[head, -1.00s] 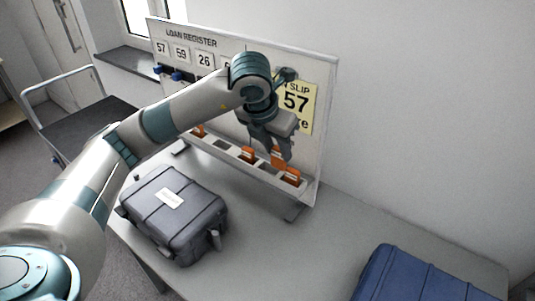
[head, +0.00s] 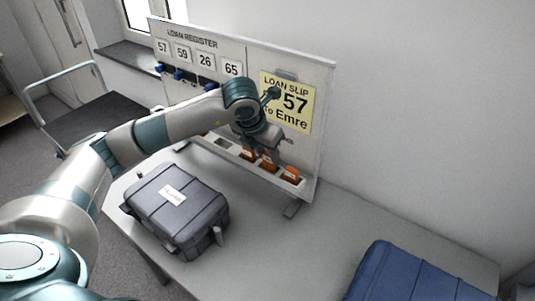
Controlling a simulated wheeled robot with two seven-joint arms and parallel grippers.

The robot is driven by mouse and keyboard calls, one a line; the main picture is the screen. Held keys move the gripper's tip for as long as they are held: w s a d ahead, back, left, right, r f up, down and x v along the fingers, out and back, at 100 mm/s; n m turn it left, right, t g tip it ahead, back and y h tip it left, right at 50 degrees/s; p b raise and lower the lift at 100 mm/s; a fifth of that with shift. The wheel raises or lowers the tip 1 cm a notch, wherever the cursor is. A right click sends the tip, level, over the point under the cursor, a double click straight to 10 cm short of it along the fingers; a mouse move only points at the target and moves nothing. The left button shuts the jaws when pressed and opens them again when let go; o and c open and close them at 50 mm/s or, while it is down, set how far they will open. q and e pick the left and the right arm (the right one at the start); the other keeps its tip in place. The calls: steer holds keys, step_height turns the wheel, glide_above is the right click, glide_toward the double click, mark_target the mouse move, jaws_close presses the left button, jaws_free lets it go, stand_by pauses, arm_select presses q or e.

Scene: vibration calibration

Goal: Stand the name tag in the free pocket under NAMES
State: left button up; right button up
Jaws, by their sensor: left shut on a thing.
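My left gripper (head: 267,150) is in front of the lower right of the board, close above the pocket rail (head: 224,143). It is shut on an orange name tag (head: 268,161), partly hidden by the fingers. The held tag is low at the rail, between two other orange tags, one to its left (head: 248,155) and one to its right (head: 290,174). I cannot tell whether its lower edge is inside a pocket. An empty-looking pocket shows further left. The NAMES heading is not readable, and my arm covers part of the board. My right gripper is not in view.
The loan register board (head: 318,110) carries number cards and a yellow loan slip (head: 287,102) reading 57, Emre. A grey case (head: 180,205) lies on the table (head: 285,255) in front. A blue case (head: 415,275) is at the lower right. A trolley (head: 90,115) stands left.

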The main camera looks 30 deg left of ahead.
arm_select(q)
steer(key=shift+f, duration=0.65)
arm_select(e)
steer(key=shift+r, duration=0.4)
arm_select(q)
steer(key=shift+f, duration=0.25)
steer(key=o, duration=1)
steer(key=shift+r, duration=0.1)
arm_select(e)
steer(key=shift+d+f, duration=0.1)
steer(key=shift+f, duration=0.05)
arm_select(q)
steer(key=shift+r, duration=0.2)
